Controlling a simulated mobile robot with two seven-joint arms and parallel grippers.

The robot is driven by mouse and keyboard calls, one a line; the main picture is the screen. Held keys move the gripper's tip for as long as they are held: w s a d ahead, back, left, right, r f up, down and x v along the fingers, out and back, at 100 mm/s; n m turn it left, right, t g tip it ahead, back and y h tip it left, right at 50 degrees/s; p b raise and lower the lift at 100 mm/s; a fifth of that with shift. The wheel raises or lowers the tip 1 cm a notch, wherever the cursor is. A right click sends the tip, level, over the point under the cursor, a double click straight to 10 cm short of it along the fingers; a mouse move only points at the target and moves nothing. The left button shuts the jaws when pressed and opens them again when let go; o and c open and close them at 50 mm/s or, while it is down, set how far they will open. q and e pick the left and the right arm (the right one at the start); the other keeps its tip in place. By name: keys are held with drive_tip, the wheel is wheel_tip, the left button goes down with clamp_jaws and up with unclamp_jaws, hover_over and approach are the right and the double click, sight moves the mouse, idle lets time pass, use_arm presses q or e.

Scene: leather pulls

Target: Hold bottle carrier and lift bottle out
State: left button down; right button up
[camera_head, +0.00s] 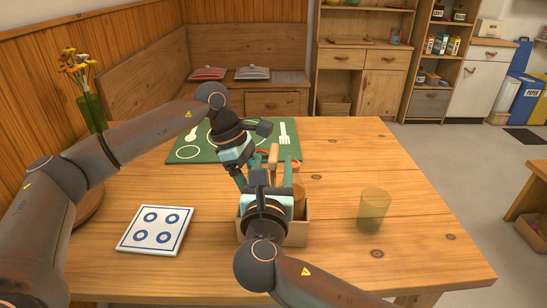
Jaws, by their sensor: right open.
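The bottle carrier (297,234) is a light wooden open box on the table, right of the white tile. My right arm covers much of its front. An upright light-wood piece (273,157) rises above it; I cannot tell whether it is the carrier's handle. An amber shape (299,195), probably the bottle, shows at the carrier's right side, partly hidden by a finger. My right gripper (273,168) is open over the carrier, its fingers on either side of the wooden piece. My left gripper (245,180) reaches down at the carrier's back left; its fingertips are mostly hidden.
A yellowish glass (373,210) stands to the right. A white tile with blue rings (156,230) lies to the left. A green mat (200,143) with white cutlery shapes lies behind. A flower vase (92,112) stands at the far left. The table's right side is mostly clear.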

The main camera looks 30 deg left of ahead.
drive_tip(key=shift+x, duration=1.5)
clamp_jaws()
use_arm(q)
drive_tip(key=shift+r, duration=0.15)
idle(0.6)
